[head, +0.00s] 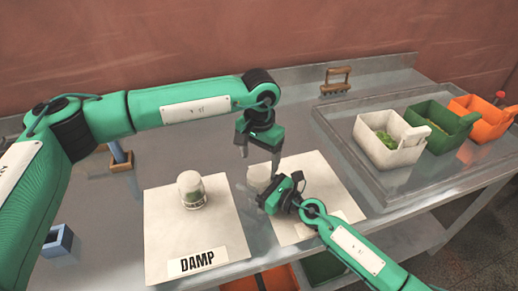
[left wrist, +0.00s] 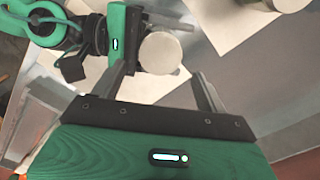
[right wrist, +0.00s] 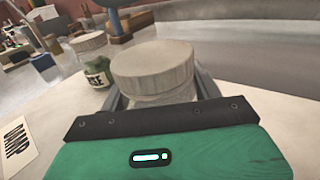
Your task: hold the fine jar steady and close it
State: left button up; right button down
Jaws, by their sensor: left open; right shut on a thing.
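The fine jar (head: 259,175) stands upright on the right-hand pale mat, mostly hidden behind my grippers. A wide pale round lid (right wrist: 152,62) sits on top of it; I cannot tell how tight it is. The lid also shows from above in the left wrist view (left wrist: 162,53). My right gripper (head: 274,190) is shut on the jar's side below the lid, and its fingers show in the right wrist view (right wrist: 157,92). My left gripper (head: 259,155) points down above the jar, open, its fingers apart on either side of the lid in the left wrist view (left wrist: 158,75).
Another lidded jar (head: 190,190) stands on the left mat (head: 165,235), labelled DAMP; a label ending in SE shows on it in the right wrist view (right wrist: 97,75). A tray (head: 345,125) at right holds white, green and orange bins. A blue block (head: 57,242) lies left.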

pick_arm(q)
jog(key=n, duration=0.6)
jog(key=shift+r, duration=0.2)
jog(key=n, duration=0.4)
jog(key=shift+r+n, duration=0.15)
jog(key=shift+n, duration=0.25)
jog(key=n, duration=0.4)
jog(key=shift+r+n, duration=0.2)
jog(key=shift+n, duration=0.1)
jog(key=n, duration=0.6)
jog(key=shift+r, duration=0.2)
jog(key=n, duration=0.6)
jog(key=shift+r, duration=0.2)
jog(key=n, duration=0.4)
jog(key=shift+r+n, duration=0.2)
jog(key=shift+n, duration=0.1)
jog(key=n, duration=0.4)
jog(key=shift+r+n, duration=0.15)
jog(key=shift+n, duration=0.15)
jog(key=n, duration=0.5)
jog(key=shift+a+r+n, duration=0.1)
jog(key=shift+r+n, duration=0.1)
jog(key=shift+n, duration=0.1)
